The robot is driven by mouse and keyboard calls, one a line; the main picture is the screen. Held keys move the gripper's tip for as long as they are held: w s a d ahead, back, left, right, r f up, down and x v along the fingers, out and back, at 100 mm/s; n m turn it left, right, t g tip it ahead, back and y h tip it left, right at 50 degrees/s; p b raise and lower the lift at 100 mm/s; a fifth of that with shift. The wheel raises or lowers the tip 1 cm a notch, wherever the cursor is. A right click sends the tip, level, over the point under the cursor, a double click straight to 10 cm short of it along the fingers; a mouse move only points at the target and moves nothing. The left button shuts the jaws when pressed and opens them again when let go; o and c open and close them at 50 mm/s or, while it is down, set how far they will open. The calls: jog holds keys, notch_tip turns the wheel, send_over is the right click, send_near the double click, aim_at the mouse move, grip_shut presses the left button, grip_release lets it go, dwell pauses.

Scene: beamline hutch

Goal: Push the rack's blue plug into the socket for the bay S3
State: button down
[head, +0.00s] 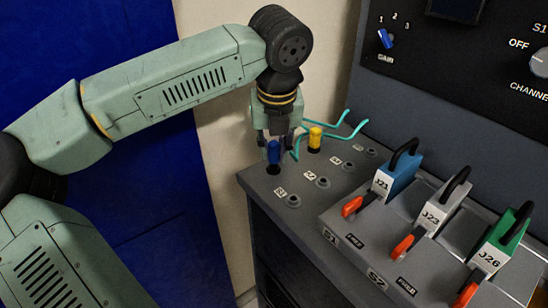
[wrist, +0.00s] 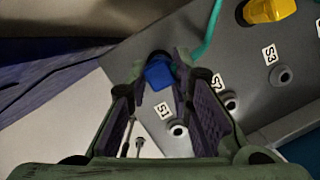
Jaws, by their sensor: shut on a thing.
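The blue plug (head: 273,152) is upright at the back left of the sloped grey panel, with its dark lower end at the panel surface. It also shows in the wrist view (wrist: 158,75), between the fingers. My gripper (head: 274,136) is shut on it from above, and the fingers partly hide it. The S3 socket (wrist: 283,76) is a round grey ring beside its S3 label (wrist: 269,53) in the wrist view; it looks empty. In the head view the S3 socket (head: 348,166) lies to the right of the plug.
A yellow plug (head: 315,138) stands right of the blue one, and teal cables (head: 340,122) loop behind. Sockets S1 (head: 293,201) and S2 (head: 322,182) look empty. Blue, white and green handled modules (head: 399,175) with orange levers stand at the right. A dark instrument panel (head: 460,45) rises behind.

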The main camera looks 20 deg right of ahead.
aim_at(274, 149)
jog(key=shift+r, duration=0.4)
jog(key=shift+r+p, duration=1.45)
jog(key=shift+r, duration=1.4)
